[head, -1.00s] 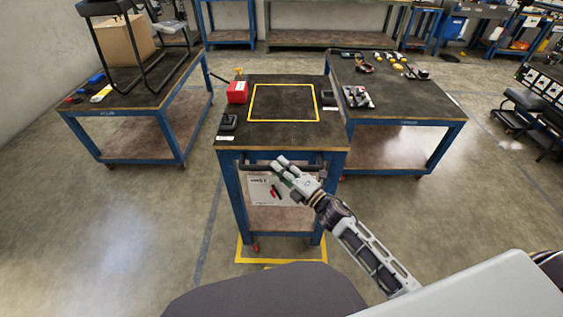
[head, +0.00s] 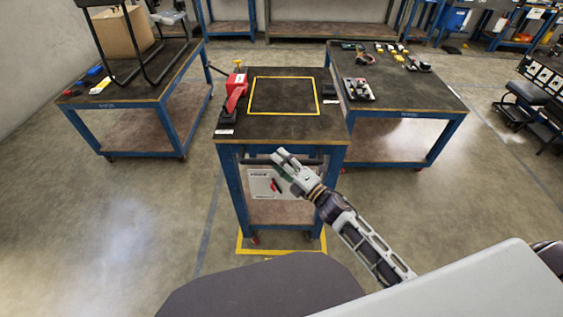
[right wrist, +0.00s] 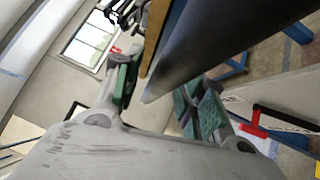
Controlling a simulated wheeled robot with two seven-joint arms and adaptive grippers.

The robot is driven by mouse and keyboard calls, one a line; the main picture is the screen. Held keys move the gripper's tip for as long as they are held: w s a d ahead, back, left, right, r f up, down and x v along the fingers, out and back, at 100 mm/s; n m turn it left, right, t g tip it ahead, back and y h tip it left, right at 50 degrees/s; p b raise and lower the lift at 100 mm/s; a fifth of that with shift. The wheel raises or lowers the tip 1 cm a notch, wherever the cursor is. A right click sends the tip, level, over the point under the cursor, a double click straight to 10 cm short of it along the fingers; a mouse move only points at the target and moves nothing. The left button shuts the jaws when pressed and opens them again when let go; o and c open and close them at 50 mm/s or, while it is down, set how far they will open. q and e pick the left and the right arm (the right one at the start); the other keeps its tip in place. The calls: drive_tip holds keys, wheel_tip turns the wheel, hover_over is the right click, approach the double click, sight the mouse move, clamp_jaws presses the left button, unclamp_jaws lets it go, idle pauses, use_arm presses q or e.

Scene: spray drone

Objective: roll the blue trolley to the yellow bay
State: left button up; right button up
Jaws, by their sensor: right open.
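The blue trolley (head: 229,186) stands upright in the middle of the head view, with a dark top and a dark handle bar (head: 252,161) along its near side. A yellow floor outline (head: 290,250), apparently the yellow bay, shows around its near wheels; its far part is hidden under the trolley. In the right wrist view a dark bar (right wrist: 205,55), apparently the handle, passes between the green-padded fingers; contact cannot be told. My left gripper is out of view.
A red item (head: 236,92) and a yellow square marking (head: 282,113) are on the trolley's top. A blue table (head: 118,118) stands on the left and another (head: 420,108) close on the right. The near-left floor is clear.

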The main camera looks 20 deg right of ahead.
drive_tip(key=shift+s+d, duration=0.2)
drive_tip(key=shift+s, duration=0.15)
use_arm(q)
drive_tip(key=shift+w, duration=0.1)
use_arm(e)
drive_tip(key=v, duration=1.1)
idle(0.4)
drive_tip(key=shift+s, duration=0.1)
idle(0.4)
